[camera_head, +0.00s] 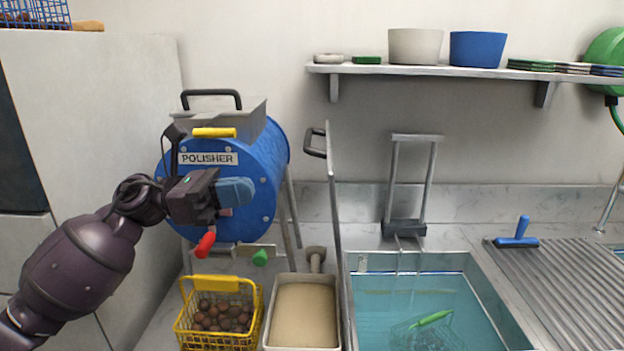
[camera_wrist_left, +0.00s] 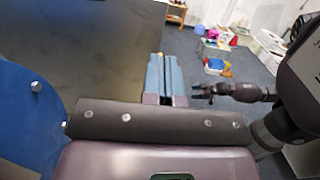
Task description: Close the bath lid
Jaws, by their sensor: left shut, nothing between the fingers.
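The bath (camera_head: 357,262) is a sunken basin of teal water at the lower right of the head view. Its lid (camera_head: 334,190) stands upright, edge-on, along the bath's left side, with a dark handle (camera_head: 314,143) on its left face. The bath is uncovered. My left gripper (camera_head: 238,192) is shut and empty in front of the blue polisher, left of the lid and apart from it. Its blue fingers (camera_wrist_left: 166,76) lie together in the left wrist view. What looks like my right gripper (camera_wrist_left: 203,91) is small there, its jaws unclear.
The blue polisher drum (camera_head: 262,165) stands behind my left gripper. A yellow basket of chestnuts (camera_head: 222,283) and a tray of sand-coloured material (camera_head: 304,311) sit left of the lid. A green-handled wire basket (camera_head: 431,319) is in the water. A metal frame (camera_head: 410,185) stands behind the bath.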

